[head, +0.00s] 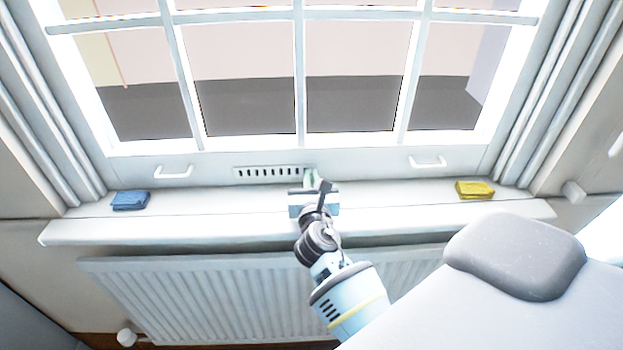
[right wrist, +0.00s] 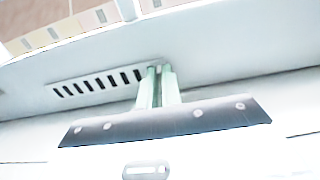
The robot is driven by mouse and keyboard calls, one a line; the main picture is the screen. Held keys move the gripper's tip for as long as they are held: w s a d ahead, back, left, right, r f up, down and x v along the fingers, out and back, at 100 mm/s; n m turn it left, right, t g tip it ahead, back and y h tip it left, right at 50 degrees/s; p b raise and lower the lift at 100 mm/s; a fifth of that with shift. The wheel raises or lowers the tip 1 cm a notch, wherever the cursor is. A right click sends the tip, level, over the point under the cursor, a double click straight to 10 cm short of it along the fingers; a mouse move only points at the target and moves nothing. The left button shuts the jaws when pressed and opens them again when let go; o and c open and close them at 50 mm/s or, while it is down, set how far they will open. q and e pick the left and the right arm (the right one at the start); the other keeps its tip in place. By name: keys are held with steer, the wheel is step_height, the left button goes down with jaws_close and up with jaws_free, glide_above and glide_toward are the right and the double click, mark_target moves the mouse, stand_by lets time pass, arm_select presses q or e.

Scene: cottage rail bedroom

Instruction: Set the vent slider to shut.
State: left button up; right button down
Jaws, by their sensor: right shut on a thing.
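The vent (head: 268,172) is a white strip with a row of dark slots, low on the window frame. It also shows in the right wrist view (right wrist: 100,83), with several slots dark. My right gripper (head: 311,176) is at the right end of the vent. In the right wrist view its two pale green fingers (right wrist: 158,72) are close together at that end, shut on the vent slider. The slider's knob is mostly hidden between the fingertips. My left gripper is not in view.
A blue folded cloth (head: 130,200) lies on the left of the windowsill (head: 230,215), and a yellow one (head: 475,190) on the right. White handles (head: 173,172) flank the vent on the window frame. A radiator (head: 200,295) is below the sill.

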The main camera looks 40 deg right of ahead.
mark_target(298, 170)
steer(key=a, duration=0.1)
steer(key=w+a, duration=0.1)
steer(key=shift+w+a, duration=0.3)
steer(key=shift+a, duration=0.1)
steer(key=c, duration=1.6)
jaws_free()
steer(key=shift+w, duration=0.1)
steer(key=shift+o, duration=0.2)
